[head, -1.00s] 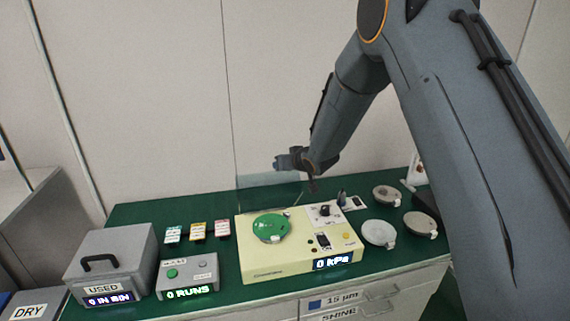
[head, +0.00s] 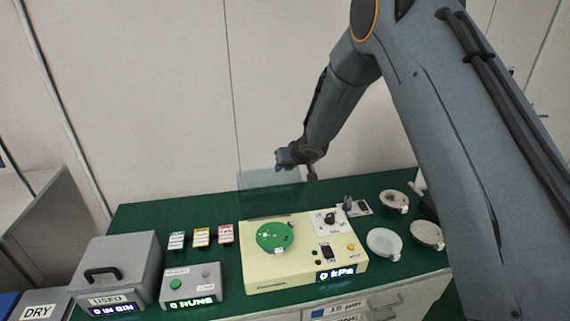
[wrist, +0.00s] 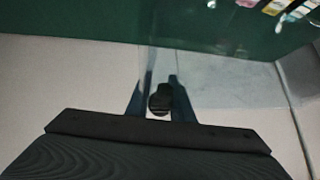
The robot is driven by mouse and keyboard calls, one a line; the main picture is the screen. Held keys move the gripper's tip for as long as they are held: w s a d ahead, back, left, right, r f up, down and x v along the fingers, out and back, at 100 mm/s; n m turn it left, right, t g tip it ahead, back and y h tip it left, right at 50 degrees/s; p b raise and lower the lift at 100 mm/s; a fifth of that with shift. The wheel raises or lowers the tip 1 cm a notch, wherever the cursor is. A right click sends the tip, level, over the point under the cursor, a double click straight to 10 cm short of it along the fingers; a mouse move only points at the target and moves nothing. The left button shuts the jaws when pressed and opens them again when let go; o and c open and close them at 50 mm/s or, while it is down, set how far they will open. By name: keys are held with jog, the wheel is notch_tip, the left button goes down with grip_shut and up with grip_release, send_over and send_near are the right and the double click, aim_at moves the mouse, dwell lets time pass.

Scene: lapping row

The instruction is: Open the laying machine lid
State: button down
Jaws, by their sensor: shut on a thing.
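The laying machine (head: 265,287) is a cream box on the green bench, with a green disc (head: 272,237) on its top. Its clear lid (head: 262,190) stands raised at the machine's back edge, well off the top. My gripper (head: 290,160) is at the lid's upper right corner in the head view; its fingers are small there. In the wrist view my gripper (wrist: 160,98) is shut on a dark round knob (wrist: 159,101), between two dark fingers. The clear lid (wrist: 225,85) spreads out beyond it.
Left of the machine are a grey USED bin (head: 115,265), a RUNS box (head: 190,287) and several small labelled packets (head: 201,237). Right of it lie several round dishes (head: 384,242). The wall (head: 180,100) rises close behind the bench.

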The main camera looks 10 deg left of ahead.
jog(key=shift+s+d+f, duration=0.25)
jog(key=shift+d+f, duration=0.1)
jog(key=shift+f, duration=0.3)
jog(key=c, duration=1.6)
grip_release()
jog(key=shift+w, duration=0.15)
jog(key=shift+o, duration=0.2)
jog(key=shift+a+b+v, duration=0.2)
jog(key=shift+b+v, duration=0.25)
jog(key=shift+v, duration=3.55)
jog(key=shift+w+a+r, duration=0.1)
jog(key=shift+r, duration=0.05)
